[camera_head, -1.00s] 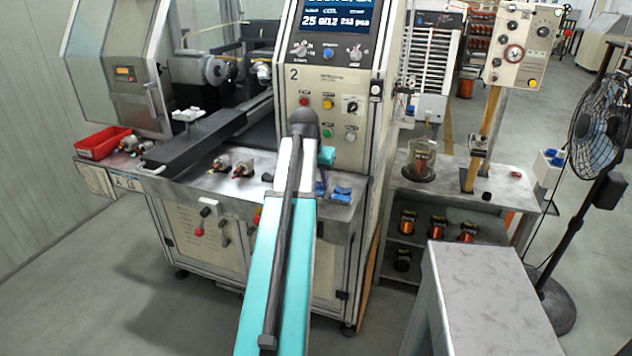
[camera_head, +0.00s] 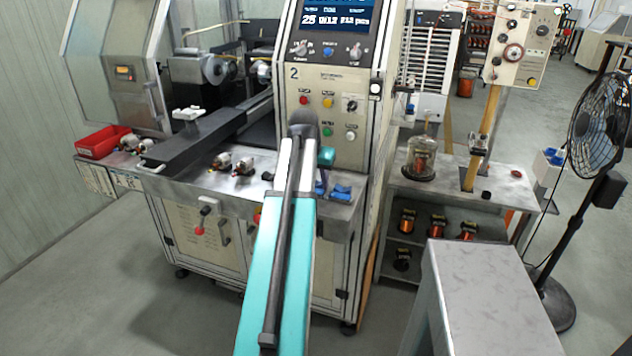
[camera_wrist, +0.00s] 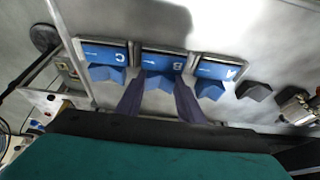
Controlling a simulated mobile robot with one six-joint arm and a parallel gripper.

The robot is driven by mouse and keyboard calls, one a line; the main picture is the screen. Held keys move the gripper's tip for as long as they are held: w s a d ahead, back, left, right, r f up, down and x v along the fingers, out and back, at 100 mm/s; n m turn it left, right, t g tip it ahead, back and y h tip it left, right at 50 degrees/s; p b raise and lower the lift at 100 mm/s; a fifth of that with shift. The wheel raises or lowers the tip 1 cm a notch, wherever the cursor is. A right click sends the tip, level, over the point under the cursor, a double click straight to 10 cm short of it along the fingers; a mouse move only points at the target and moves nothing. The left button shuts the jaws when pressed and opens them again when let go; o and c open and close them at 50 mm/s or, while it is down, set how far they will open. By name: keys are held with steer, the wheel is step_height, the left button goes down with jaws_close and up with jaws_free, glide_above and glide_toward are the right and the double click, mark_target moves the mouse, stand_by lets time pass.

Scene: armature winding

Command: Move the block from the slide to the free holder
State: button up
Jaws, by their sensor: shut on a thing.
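My gripper (camera_wrist: 159,103) has its two dark fingers on either side of a blue notched block (camera_wrist: 159,81) at the plate marked B (camera_wrist: 163,61) and is shut on it. I cannot tell whether the block rests fully in that place. Blue holders marked C (camera_wrist: 105,72) and A (camera_wrist: 211,88) stand on either side, each with a blue notched piece. In the head view my gripper (camera_head: 322,177) is small, over the machine's front ledge beside the blue holders (camera_head: 341,193). The dark slide (camera_head: 196,142) runs to the left with a white piece (camera_head: 187,114) on it.
Metal armatures (camera_head: 232,163) lie on the ledge left of my arm. A dark block (camera_wrist: 253,90) stands beside holder A. A red tray (camera_head: 103,142) is at far left. The control panel (camera_head: 325,105) rises behind the holders. A grey table (camera_head: 490,295) stands at right.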

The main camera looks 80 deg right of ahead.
steer(key=shift+a+f, duration=0.2)
steer(key=shift+f, duration=0.25)
steer(key=o, duration=1.4)
steer(key=shift+c, duration=0.2)
steer(key=shift+s, duration=0.1)
steer(key=shift+r, duration=0.1)
steer(key=shift+p+v, duration=0.7)
steer(key=shift+v, duration=0.05)
steer(key=shift+w+d+p+v, duration=0.15)
steer(key=shift+p+v, duration=0.95)
steer(key=shift+v, duration=0.65)
steer(key=shift+w+d+p+v, duration=0.15)
steer(key=shift+p+v, duration=0.9)
steer(key=shift+v, duration=0.7)
steer(key=shift+r, duration=0.15)
